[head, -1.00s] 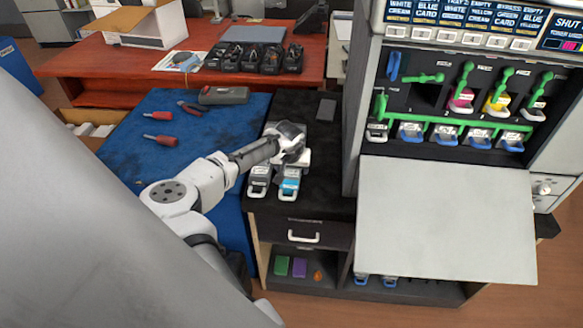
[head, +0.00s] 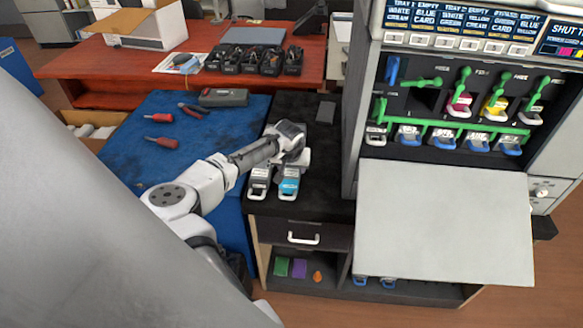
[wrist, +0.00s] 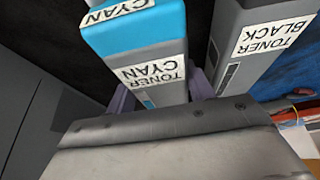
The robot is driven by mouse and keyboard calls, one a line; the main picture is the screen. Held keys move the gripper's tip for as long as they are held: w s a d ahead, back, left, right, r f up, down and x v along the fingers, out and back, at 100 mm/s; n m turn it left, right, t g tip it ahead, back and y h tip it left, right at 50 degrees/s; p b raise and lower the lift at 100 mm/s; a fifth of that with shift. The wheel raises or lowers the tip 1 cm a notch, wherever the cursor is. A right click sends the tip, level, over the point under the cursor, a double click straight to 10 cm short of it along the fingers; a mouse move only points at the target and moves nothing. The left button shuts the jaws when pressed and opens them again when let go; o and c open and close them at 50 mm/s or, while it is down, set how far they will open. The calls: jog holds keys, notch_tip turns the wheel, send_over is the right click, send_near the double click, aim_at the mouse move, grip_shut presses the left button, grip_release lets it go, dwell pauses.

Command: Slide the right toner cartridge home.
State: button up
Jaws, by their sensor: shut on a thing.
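A cyan toner cartridge (head: 289,183) lies on the dark cabinet top, its white-handled end toward the front edge. It also shows in the wrist view (wrist: 135,45), labelled TONER CYAN. My gripper (head: 292,163) is over it, with a finger at each side, shut on it. A black toner cartridge (head: 260,182) lies just to its left, labelled TONER BLACK in the wrist view (wrist: 262,40). The printer (head: 352,120) stands open at the right. Magenta (head: 460,102) and yellow (head: 497,104) cartridges sit in its upper bays; a dark opening shows to their left.
Green levers (head: 464,78) and a green bar (head: 455,123) cross the printer front, above a lower row of blue-handled units. The lowered pale door (head: 443,222) juts out below. Tools lie on the blue mat (head: 125,155). A small dark block (head: 326,111) is behind the cartridges.

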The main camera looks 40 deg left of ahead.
jog(key=shift+r+p, duration=2.1)
jog(key=shift+r, duration=0.85)
jog(key=shift+f, duration=0.1)
